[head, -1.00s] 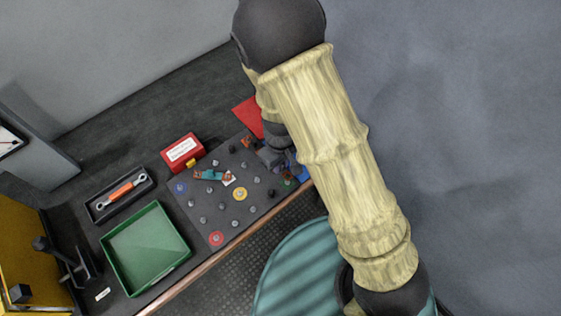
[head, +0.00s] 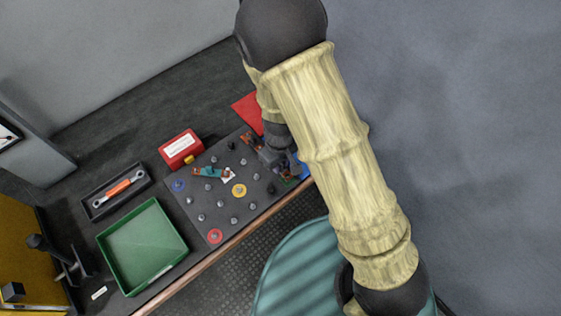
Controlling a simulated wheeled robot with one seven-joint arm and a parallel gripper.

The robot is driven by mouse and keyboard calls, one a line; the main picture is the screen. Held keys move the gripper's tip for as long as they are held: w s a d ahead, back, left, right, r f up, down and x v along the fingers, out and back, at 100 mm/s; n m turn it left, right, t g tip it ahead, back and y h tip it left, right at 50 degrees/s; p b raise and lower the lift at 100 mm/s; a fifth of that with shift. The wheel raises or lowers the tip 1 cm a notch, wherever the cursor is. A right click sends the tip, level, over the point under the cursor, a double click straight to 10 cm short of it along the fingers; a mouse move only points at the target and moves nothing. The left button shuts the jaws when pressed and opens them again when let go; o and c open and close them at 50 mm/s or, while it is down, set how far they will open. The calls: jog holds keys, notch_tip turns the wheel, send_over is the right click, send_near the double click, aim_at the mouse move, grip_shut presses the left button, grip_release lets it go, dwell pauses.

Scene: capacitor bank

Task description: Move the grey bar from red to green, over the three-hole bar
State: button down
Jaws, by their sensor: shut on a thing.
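The dark board (head: 205,213) lies on the bench with several metal posts. A red ring (head: 214,237) marks a post at its near-left corner; a green mark (head: 289,181) shows at its right edge. My gripper (head: 268,156) is at the upper right of the board, partly hidden by my arm. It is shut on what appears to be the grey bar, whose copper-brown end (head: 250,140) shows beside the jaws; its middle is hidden. A teal bar (head: 207,172) with copper ends lies on the board. I cannot make out the three-hole bar for certain.
A yellow ring (head: 239,190) and a blue ring (head: 178,185) mark other posts. A red box (head: 181,149) stands behind the board. A green tray (head: 143,247) and a dark tray (head: 98,210) with an orange-handled wrench (head: 121,186) are at left. A red sheet (head: 246,107) lies behind my gripper.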

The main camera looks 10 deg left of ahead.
jog(key=shift+f+b, duration=0.45)
jog(key=shift+f, duration=0.15)
dwell(0.4)
jog(key=c, duration=1.2)
grip_release()
jog(key=shift+r, duration=0.15)
notch_tip(320, 180, up, 17)
jog(key=p, duration=0.3)
jog(key=shift+r+p, duration=0.1)
jog(key=shift+p, duration=0.3)
jog(key=d+r+m+t+p, duration=0.1)
jog(key=d+r+m, duration=0.2)
jog(key=d, duration=0.4)
jog(key=s+d+r+m+p, duration=0.1)
jog(key=d+r+m+p, duration=0.1)
jog(key=d, duration=0.5)
jog(key=d+r+m+t+p, duration=0.1)
jog(key=d+r+m+p, duration=0.1)
jog(key=d+r+m, duration=0.3)
jog(key=shift+s+d+r+t, duration=0.1)
jog(key=shift+s+d+t, duration=0.05)
jog(key=shift+d, duration=0.65)
jog(key=shift+s+d+r+t, duration=0.1)
jog(key=shift+d+t, duration=0.05)
jog(key=shift+d, duration=0.65)
